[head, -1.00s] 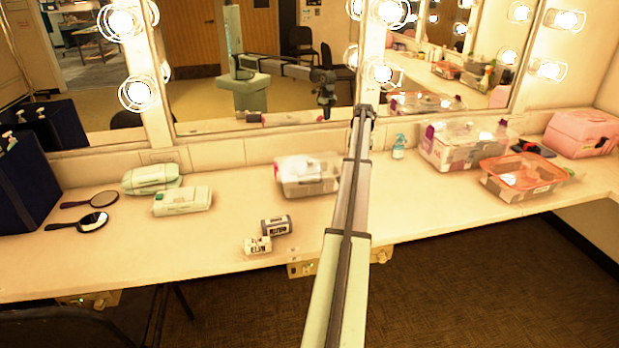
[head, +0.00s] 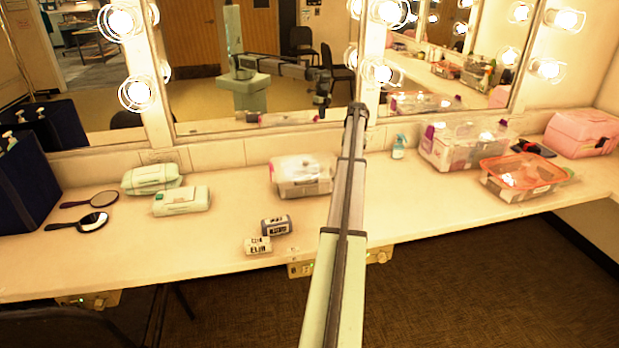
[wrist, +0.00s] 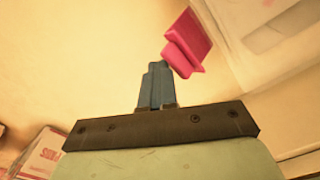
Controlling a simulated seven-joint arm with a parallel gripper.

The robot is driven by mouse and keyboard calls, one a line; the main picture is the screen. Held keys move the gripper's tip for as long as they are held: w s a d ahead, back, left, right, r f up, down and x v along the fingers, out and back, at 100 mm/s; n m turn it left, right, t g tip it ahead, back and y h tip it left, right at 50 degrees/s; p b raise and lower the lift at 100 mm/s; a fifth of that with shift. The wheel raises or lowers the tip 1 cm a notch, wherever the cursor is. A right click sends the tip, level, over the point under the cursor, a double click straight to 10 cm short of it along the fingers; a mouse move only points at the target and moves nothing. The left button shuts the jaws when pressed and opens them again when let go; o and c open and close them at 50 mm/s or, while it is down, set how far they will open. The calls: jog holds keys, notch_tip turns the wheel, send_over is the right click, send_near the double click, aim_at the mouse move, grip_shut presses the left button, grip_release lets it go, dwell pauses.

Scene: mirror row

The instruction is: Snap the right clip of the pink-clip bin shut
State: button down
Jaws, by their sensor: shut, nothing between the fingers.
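The pink-clip bin (head: 303,177) is a clear box with a pale lid, standing on the counter left of my arm in the head view. Part of it shows at the upper right of the wrist view (wrist: 268,28). A bright pink clip (wrist: 188,42) juts out from the bin's side there, tilted away from the wall. My gripper (wrist: 155,72) is shut and empty, its blue-grey fingertips close beside the clip's lower end. I cannot tell whether they touch. In the head view my arm hides the fingertips and the clip.
Two small labelled blocks (head: 267,235) lie in front of the bin. Pale green cases (head: 181,200) and hand mirrors (head: 93,221) lie to the left. A purple-clip bin (head: 462,150), an orange-rimmed bin (head: 522,178) and a spray bottle (head: 398,147) stand right. The mirror wall is behind.

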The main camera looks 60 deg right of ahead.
jog(key=shift+w+a+r, duration=0.15)
jog(key=shift+w+a, duration=0.25)
jog(key=shift+a, duration=0.05)
jog(key=shift+w+a+r, duration=0.25)
jog(key=shift+w+a, duration=0.5)
jog(key=shift+w+a+r, duration=0.25)
jog(key=shift+w+a, duration=0.3)
jog(key=shift+r, duration=0.1)
dwell(0.4)
jog(key=shift+s+d+r, duration=0.1)
jog(key=shift+d+r, duration=0.05)
jog(key=shift+r, duration=0.8)
jog(key=shift+s+d+r, duration=0.1)
jog(key=shift+s+r, duration=0.05)
jog(key=shift+r, duration=0.75)
jog(key=shift+s+d+r, duration=0.1)
jog(key=shift+d+r, duration=0.05)
jog(key=shift+r, duration=0.8)
